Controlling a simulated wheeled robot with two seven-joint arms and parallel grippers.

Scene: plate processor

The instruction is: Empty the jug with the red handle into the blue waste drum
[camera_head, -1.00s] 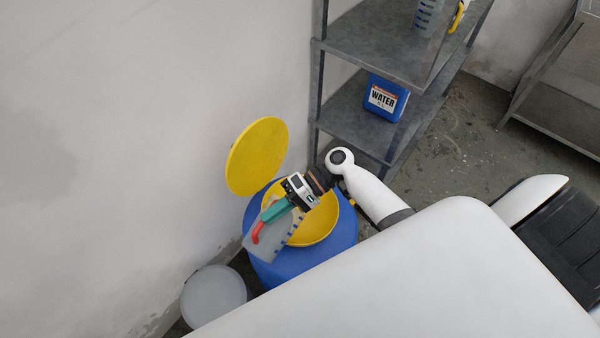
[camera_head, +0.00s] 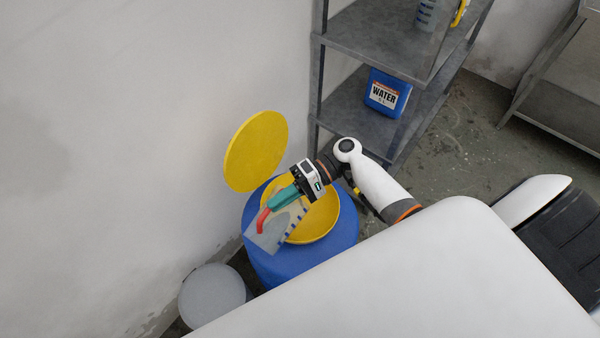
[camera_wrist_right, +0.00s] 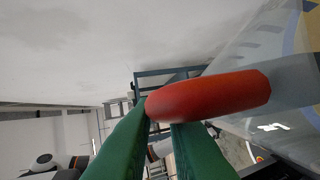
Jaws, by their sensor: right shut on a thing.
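The jug (camera_head: 270,239) is clear with dark blue marks, and its red handle (camera_head: 262,219) faces left in the head view. My right gripper (camera_head: 272,205) has green fingers and is shut on the red handle; the wrist view also shows the fingers on the handle (camera_wrist_right: 208,94). The jug is tilted over the left part of the blue waste drum (camera_head: 262,263). The drum's yellow funnel top (camera_head: 325,216) is open, with its round yellow lid (camera_head: 256,151) raised at the back. I cannot tell how much the jug holds. My left gripper is not in view.
A grey metal shelf (camera_head: 375,42) stands behind, with a blue water canister (camera_head: 385,94) and another jug (camera_head: 428,14) on it. A grey round bin (camera_head: 212,294) stands left of the drum, near the wall. A metal bench (camera_head: 560,75) is at the right.

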